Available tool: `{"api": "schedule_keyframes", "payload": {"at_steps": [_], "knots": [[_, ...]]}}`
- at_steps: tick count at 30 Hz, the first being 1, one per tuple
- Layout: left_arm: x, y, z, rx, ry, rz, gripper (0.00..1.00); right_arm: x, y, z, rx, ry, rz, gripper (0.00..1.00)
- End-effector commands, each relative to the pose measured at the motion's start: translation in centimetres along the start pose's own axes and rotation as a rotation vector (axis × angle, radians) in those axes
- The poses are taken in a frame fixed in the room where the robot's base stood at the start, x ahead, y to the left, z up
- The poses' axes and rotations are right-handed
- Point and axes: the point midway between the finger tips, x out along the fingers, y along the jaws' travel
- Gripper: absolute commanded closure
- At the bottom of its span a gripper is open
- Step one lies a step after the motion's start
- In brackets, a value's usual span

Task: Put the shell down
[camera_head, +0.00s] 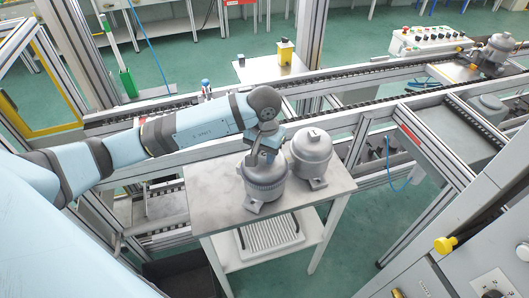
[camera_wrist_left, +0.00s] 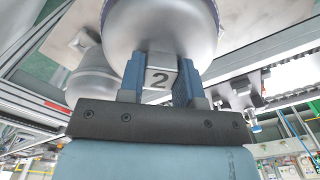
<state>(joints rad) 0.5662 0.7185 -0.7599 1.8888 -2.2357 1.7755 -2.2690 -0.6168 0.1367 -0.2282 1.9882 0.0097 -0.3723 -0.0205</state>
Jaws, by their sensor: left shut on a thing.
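My left gripper (camera_head: 265,150) comes down from above, shut on the top tab of a grey metal shell (camera_head: 263,180). My right gripper is not in view.
A conveyor frame (camera_head: 345,115) runs behind the table. Another shell (camera_head: 497,48) sits on it at the far right. A white ribbed tray (camera_head: 270,235) lies on the table's lower shelf. The table's left part is bare. A control cabinet (camera_head: 470,225) stands at the right.

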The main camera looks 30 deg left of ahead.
Motion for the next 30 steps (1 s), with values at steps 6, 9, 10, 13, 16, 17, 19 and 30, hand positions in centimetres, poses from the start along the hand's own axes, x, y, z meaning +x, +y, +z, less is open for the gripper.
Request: {"api": "schedule_keyframes", "payload": {"at_steps": [6, 9, 10, 13, 16, 17, 19, 30], "knots": [[0.26, 0.08, 0.03, 0.0, 0.001, 0.001, 1.0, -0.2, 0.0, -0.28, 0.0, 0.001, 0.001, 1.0], [0.28, 0.07, 0.02, 0.0, 0.001, 0.001, 1.0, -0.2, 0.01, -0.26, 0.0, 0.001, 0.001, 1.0], [0.28, 0.07, 0.02, 0.0, 0.001, 0.001, 1.0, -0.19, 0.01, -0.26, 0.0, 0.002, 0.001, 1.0], [0.29, 0.07, 0.03, 0.0, 0.001, 0.001, 1.0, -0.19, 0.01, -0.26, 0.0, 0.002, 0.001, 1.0], [0.57, 0.07, 0.02, 0.0, 0.001, 0.001, 1.0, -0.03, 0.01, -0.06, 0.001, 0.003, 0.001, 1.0], [0.67, 0.07, 0.02, 0.0, 0.001, 0.001, 1.0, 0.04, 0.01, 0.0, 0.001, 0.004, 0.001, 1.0], [0.64, 0.07, 0.07, 0.0, -0.001, 0.001, 0.59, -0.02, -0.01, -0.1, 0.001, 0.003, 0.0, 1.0], [0.48, 0.08, 0.08, 0.0, -0.001, 0.001, 0.43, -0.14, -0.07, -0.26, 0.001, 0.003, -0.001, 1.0]]}}
